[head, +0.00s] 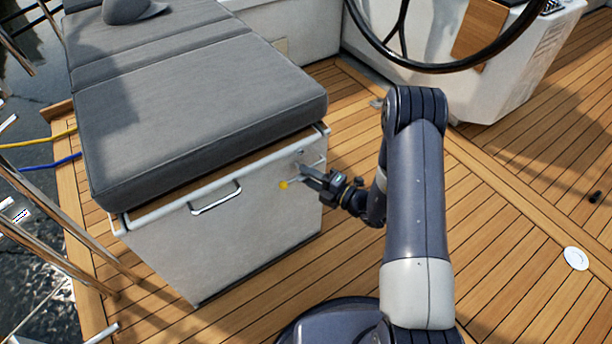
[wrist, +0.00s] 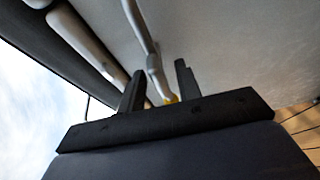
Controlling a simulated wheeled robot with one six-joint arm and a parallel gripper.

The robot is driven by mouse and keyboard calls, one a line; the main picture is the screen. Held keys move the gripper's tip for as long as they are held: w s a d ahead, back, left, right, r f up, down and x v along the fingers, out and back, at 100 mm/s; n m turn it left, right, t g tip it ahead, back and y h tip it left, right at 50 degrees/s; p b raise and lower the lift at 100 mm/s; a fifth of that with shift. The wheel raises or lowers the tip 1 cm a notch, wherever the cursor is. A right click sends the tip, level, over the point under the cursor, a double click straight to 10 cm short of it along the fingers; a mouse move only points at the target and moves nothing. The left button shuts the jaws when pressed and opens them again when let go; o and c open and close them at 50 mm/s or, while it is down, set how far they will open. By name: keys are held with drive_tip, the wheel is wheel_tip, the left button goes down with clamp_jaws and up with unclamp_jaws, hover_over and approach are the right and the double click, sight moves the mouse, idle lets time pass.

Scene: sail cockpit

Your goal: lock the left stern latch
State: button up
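The stern latch is on the upper right of the white locker's front face. Its yellow end (head: 284,185) shows just left of my gripper in the head view. In the wrist view the metal latch lever (wrist: 150,55) runs down between my two fingers, with its yellow end low between them. My gripper (head: 304,175) is close to the locker face. In the wrist view my gripper (wrist: 159,80) is open, its fingers apart on either side of the lever. I cannot tell whether a finger touches it. My gripper hides part of the latch in the head view.
The locker (head: 215,245) carries a grey cushion (head: 200,100) and has a metal handle (head: 215,198) on its front. A steering wheel (head: 445,65) stands at the back right. Metal rails (head: 60,225) line the left.

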drive_tip(key=shift+w+a, duration=0.3)
drive_tip(key=shift+a, duration=0.2)
clamp_jaws()
idle(0.3)
